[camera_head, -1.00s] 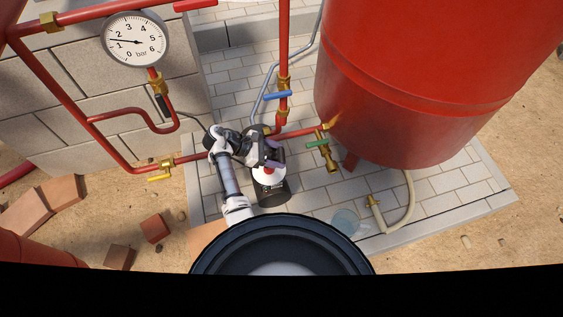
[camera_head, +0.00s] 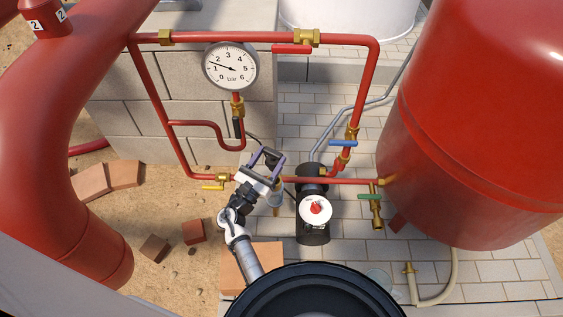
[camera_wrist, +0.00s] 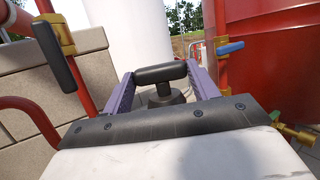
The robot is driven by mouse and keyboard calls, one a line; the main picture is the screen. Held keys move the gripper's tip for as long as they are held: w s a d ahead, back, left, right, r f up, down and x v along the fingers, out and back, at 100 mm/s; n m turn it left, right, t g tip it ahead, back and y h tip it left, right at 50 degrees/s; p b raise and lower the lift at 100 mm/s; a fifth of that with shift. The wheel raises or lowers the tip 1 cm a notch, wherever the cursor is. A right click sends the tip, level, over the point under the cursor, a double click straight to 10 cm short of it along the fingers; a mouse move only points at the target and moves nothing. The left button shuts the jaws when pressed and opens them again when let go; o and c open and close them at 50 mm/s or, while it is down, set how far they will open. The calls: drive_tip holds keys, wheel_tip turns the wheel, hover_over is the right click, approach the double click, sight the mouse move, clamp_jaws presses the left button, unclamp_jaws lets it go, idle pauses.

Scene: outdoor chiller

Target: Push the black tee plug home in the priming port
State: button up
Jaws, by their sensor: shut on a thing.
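My gripper (camera_head: 267,159) is left of the black pump (camera_head: 312,234) in the head view, its purple fingers pointing up and away. The black tee plug (camera_wrist: 160,74) shows in the wrist view with its crossbar between the two fingers and a wider dark part below it. In the head view the plug is a small dark shape (camera_head: 272,156) at the fingertips, apart from the pump. The pump has a white round face with a red centre. I cannot make out the priming port in either view.
Red pipes with a pressure gauge (camera_head: 230,67) stand behind my gripper. A yellow-handled valve (camera_head: 213,187) is close on its left. A blue-handled valve (camera_head: 343,143) and green-handled valve (camera_head: 368,197) are to the right, before the large red tank (camera_head: 480,130). Open paving lies behind the pump.

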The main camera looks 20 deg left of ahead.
sight(271, 170)
idle(0.4)
wheel_tip(271, 170, down, 6)
drive_tip(key=b, duration=0.4)
drive_tip(key=shift+r+b, duration=0.1)
drive_tip(key=shift+b, duration=0.2)
drive_tip(key=shift+f+b, duration=1.05)
drive_tip(key=shift+f, duration=0.25)
drive_tip(key=shift+f, duration=0.1)
drive_tip(key=shift+f+b, duration=0.65)
drive_tip(key=shift+f, duration=0.05)
drive_tip(key=o, duration=1.8)
